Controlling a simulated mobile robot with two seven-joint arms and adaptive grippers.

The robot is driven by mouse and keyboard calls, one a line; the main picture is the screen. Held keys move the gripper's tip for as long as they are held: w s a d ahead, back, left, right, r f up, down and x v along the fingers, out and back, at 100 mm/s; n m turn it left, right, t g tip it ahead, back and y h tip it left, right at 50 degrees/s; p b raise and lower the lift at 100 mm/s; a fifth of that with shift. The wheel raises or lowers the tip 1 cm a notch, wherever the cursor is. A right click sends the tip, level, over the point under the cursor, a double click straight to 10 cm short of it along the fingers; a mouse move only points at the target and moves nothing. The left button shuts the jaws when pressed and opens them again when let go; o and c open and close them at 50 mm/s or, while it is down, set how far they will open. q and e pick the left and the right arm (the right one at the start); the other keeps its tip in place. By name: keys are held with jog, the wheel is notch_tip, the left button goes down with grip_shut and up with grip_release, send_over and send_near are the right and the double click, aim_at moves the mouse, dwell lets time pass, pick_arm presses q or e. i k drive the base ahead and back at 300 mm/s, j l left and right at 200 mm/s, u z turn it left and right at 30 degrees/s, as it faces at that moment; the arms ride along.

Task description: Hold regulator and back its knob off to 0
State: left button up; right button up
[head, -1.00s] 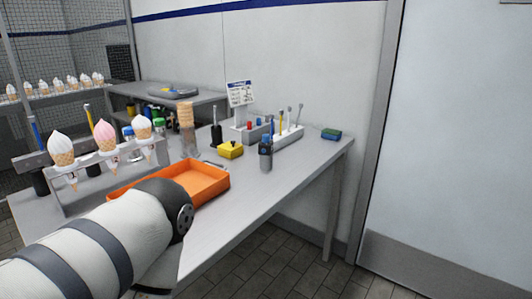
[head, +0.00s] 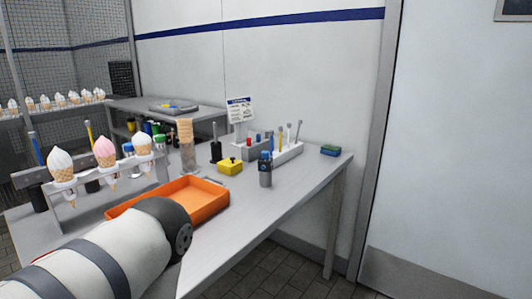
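A dark grey upright cylinder with a blue top (head: 265,170) stands near the front edge of the table. A yellow block with a small black knob on top (head: 230,167) sits just left of it. I cannot tell for sure which of these is the regulator, and no dial reading is legible. One of my arms reaches in from the lower left over the table's near edge, beside the orange tray. Its gripper is not visible, and neither is my other gripper. Nothing is seen touching the cylinder or the yellow block.
An orange tray (head: 205,207) lies in front on the table. A rack of ice cream cones (head: 105,152) stands at left, with stacked cones (head: 185,135) behind.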

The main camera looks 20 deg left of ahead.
aim_at(265, 154)
jog(key=i+l+u, duration=0.35)
jog(key=l+u, duration=0.15)
jog(key=i+l+u, duration=0.25)
jog(key=l, duration=0.2)
jog(key=l+u, duration=0.25)
jog(key=l, duration=0.1)
